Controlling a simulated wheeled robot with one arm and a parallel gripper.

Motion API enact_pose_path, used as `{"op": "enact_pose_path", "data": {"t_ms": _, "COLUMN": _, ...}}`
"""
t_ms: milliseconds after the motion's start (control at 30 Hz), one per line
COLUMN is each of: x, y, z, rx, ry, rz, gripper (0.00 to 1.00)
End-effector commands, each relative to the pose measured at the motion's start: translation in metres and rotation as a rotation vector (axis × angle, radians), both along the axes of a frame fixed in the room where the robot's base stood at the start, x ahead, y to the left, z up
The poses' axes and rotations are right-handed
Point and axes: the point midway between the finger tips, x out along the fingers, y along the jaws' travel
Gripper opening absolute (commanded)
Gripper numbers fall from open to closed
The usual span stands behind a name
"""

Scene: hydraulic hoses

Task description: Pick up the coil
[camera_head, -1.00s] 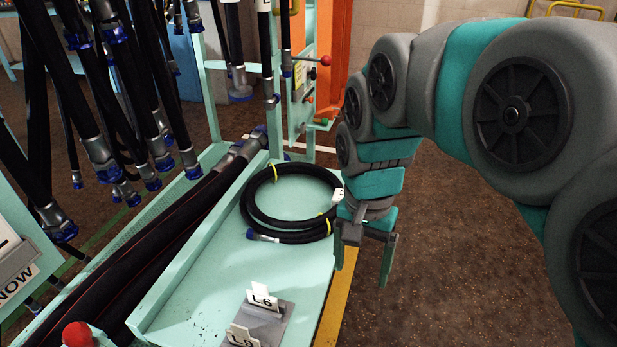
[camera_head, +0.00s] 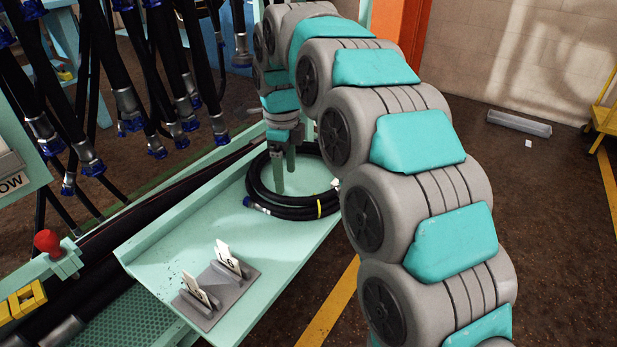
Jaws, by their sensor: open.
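The coil (camera_head: 292,212), a black hose wound in loops with yellow ties and a blue-capped end, lies flat on the pale green tray (camera_head: 185,242). My gripper (camera_head: 284,180) points down at the coil, with its two fingers apart and nothing seen between them. In the picture the near finger overlaps the left inner part of the coil. I cannot tell whether it touches the hose or how high it is above the tray. My arm hides part of the coil's right side.
A grey holder with white label cards (camera_head: 217,285) stands on the near part of the tray. Several black hoses with blue ends (camera_head: 150,100) hang at the left. A red knob (camera_head: 47,241) is at the lower left. Open floor (camera_head: 545,230) lies to the right.

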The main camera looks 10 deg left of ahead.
Motion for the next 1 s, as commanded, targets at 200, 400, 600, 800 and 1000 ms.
{"op": "enact_pose_path", "data": {"t_ms": 200, "x": -0.001, "y": 0.001, "z": -0.016, "rx": -0.001, "ry": 0.002, "rz": -0.006, "gripper": 0.82}}
{"op": "enact_pose_path", "data": {"t_ms": 400, "x": -0.002, "y": 0.001, "z": -0.029, "rx": -0.001, "ry": 0.000, "rz": -0.005, "gripper": 0.82}}
{"op": "enact_pose_path", "data": {"t_ms": 600, "x": -0.007, "y": 0.002, "z": -0.048, "rx": 0.000, "ry": 0.003, "rz": -0.004, "gripper": 0.82}}
{"op": "enact_pose_path", "data": {"t_ms": 800, "x": -0.007, "y": 0.002, "z": -0.074, "rx": 0.000, "ry": 0.000, "rz": -0.004, "gripper": 0.82}}
{"op": "enact_pose_path", "data": {"t_ms": 1000, "x": -0.006, "y": 0.002, "z": -0.077, "rx": 0.002, "ry": -0.002, "rz": -0.005, "gripper": 0.82}}
